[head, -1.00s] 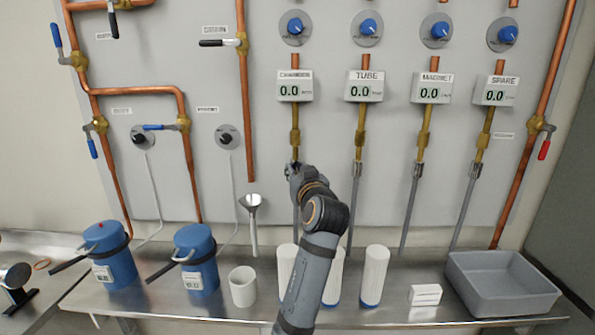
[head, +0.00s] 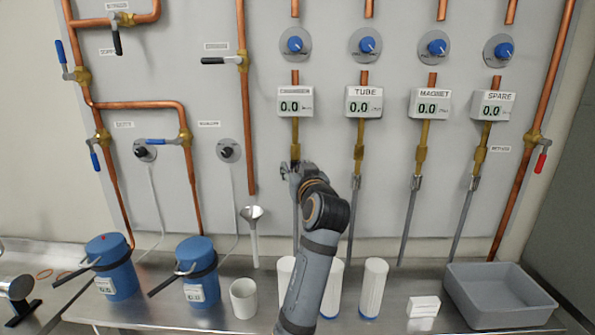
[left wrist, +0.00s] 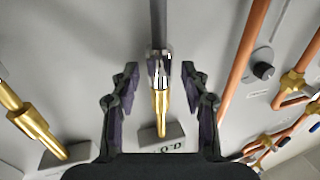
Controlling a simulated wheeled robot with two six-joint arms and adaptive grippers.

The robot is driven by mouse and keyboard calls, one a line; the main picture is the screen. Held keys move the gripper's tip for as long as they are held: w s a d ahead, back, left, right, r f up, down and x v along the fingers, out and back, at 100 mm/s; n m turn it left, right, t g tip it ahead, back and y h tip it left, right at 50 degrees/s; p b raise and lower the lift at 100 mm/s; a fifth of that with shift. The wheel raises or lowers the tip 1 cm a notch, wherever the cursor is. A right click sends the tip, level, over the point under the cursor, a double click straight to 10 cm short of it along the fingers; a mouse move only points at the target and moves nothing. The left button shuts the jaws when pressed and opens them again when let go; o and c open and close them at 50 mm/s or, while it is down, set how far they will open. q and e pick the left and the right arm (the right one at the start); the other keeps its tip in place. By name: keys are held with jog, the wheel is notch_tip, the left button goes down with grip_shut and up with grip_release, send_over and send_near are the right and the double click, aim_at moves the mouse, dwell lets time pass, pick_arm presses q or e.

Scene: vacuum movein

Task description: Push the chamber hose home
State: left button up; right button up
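The chamber hose (head: 295,222) is a grey tube hanging below the leftmost gauge, with its upper end behind my left gripper (head: 290,168). In the left wrist view the hose (left wrist: 158,20) comes in from the top and ends in a shiny metal collar (left wrist: 160,66). The collar meets the tapered brass fitting (left wrist: 161,108); I cannot tell how fully it is seated. My left gripper (left wrist: 159,85) is open, one finger on each side of the collar, with visible gaps. The chamber gauge (head: 295,103) reads 0.0. My right gripper is not in view.
Similar hoses hang to the right under the tube gauge (head: 363,102), magnet gauge (head: 430,104) and spare gauge (head: 493,106). Below, the bench holds blue canisters (head: 197,270), white cylinders (head: 374,288) and a grey bin (head: 495,295).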

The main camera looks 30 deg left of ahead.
aim_at(296, 128)
pick_arm(q)
notch_tip(296, 128, up, 10)
jog(key=shift+f, duration=0.1)
dwell(0.5)
dwell(0.4)
